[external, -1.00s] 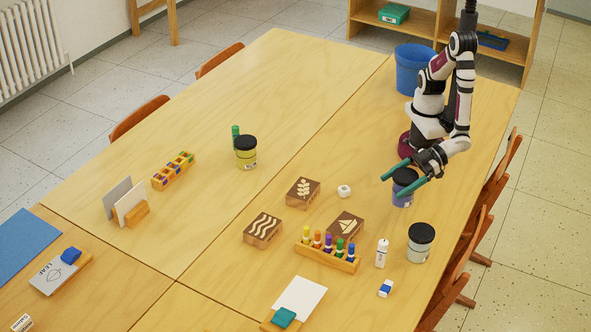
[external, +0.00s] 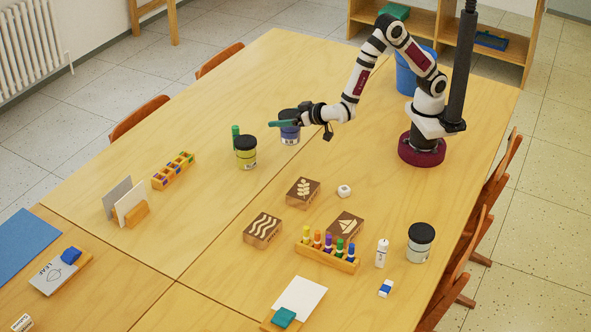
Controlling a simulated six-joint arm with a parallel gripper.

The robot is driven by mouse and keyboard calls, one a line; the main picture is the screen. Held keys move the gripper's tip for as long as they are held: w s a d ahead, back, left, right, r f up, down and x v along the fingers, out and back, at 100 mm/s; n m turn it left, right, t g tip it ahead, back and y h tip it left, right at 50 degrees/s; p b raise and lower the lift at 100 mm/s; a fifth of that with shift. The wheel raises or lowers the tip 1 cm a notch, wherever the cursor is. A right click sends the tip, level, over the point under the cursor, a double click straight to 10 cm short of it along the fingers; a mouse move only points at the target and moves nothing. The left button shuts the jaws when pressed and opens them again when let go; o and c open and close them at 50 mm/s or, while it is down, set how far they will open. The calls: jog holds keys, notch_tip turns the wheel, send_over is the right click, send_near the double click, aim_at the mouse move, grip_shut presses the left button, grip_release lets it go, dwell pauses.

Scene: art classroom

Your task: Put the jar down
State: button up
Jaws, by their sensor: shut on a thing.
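The jar, purple-blue with a black lid (external: 290,131), is upright at the back middle of the table. My gripper (external: 284,123) reaches it from the right, with its teal fingers shut around the jar's upper part. Whether the jar's base touches the table or hangs slightly above it, I cannot tell. A yellow jar with a black lid (external: 246,156) stands to its left and nearer the camera, with a green cylinder (external: 235,134) behind it.
A white jar with a black lid (external: 420,243) stands at the right. The table behind the held jar is clear.

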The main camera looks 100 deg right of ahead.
jog(key=s+d+m+g+h, duration=0.2)
jog(key=d, duration=1)
jog(key=s+d+m+g+h, duration=0.1)
jog(key=s+d+m+g, duration=0.2)
jog(key=d, duration=0.8)
jog(key=shift+w+a+f, duration=1.05)
jog(key=shift+w+f, duration=0.55)
jog(key=shift+f, duration=0.1)
jog(key=shift+w+a+f, duration=1.1)
jog(key=shift+w+f, duration=0.45)
jog(key=shift+f, duration=0.15)
jog(key=shift+w+a+f, duration=1.05)
jog(key=shift+w+f, duration=0.55)
jog(key=shift+f, duration=0.1)
jog(key=shift+f, duration=0.1)
jog(key=o, duration=1.3)
jog(key=shift+o, duration=0.2)
